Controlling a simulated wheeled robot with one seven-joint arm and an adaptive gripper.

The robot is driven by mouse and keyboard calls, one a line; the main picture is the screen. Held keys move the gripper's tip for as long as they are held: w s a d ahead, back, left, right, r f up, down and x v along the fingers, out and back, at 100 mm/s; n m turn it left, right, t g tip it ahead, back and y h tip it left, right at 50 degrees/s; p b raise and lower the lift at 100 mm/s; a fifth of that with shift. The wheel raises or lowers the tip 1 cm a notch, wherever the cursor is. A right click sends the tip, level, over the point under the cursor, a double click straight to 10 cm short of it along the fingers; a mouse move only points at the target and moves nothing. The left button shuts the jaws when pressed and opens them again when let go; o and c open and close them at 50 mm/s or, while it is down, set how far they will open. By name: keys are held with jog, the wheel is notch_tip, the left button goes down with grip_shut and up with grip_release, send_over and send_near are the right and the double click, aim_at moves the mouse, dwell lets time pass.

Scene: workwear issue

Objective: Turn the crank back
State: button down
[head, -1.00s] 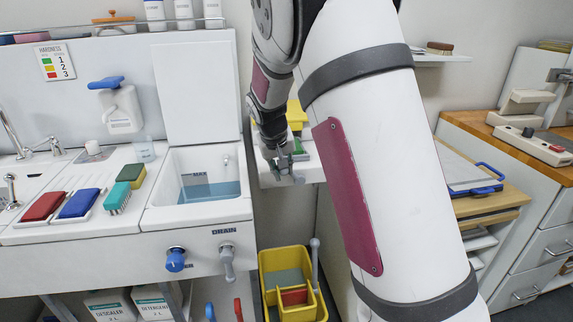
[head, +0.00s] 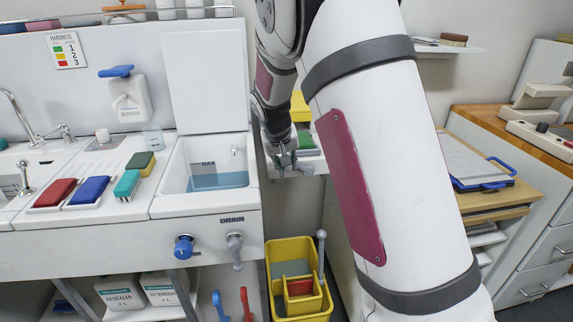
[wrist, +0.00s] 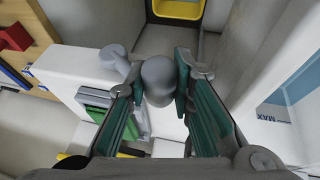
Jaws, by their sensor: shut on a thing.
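The crank shows in the wrist view as a grey rounded knob (wrist: 158,75) between my fingers. A grey arm piece (wrist: 115,58) lies just left of it, beside a white housing (wrist: 70,68). My gripper (wrist: 160,98) has its green-padded fingers closed on the knob, one on each side. In the head view my gripper (head: 286,160) is at a small white ledge right of the sink. The crank is too small and covered there to make out its angle.
A sink basin (head: 205,205) with blue water stands left of my gripper, with a blue knob (head: 184,248) and grey drain handle (head: 235,250) on its front. A yellow bucket (head: 300,312) stands below. A wooden bench (head: 500,120) is at right.

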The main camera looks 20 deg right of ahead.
jog(key=c, duration=1.4)
grip_release()
jog(key=shift+w, duration=0.15)
jog(key=shift+o, duration=0.2)
jog(key=v, duration=1.2)
jog(key=shift+s+a, duration=0.1)
jog(key=shift+s, duration=0.1)
jog(key=s+a+r+y+p, duration=0.1)
jog(key=s+r+p, duration=0.15)
jog(key=s, duration=0.45)
jog(key=s+a+r+n+y+p, duration=0.1)
jog(key=s+r, duration=0.3)
jog(key=s, duration=0.3)
jog(key=s+a+r+y+p, duration=0.1)
jog(key=s+r+p, duration=0.1)
jog(key=s+r, duration=0.35)
jog(key=s+a+f+n+p, duration=0.1)
jog(key=s+a+n+p, duration=0.1)
jog(key=s, duration=1.7)
jog(key=shift+a+f+t+p, duration=0.3)
jog(key=shift+a+p, duration=0.3)
jog(key=shift+a, duration=0.4)
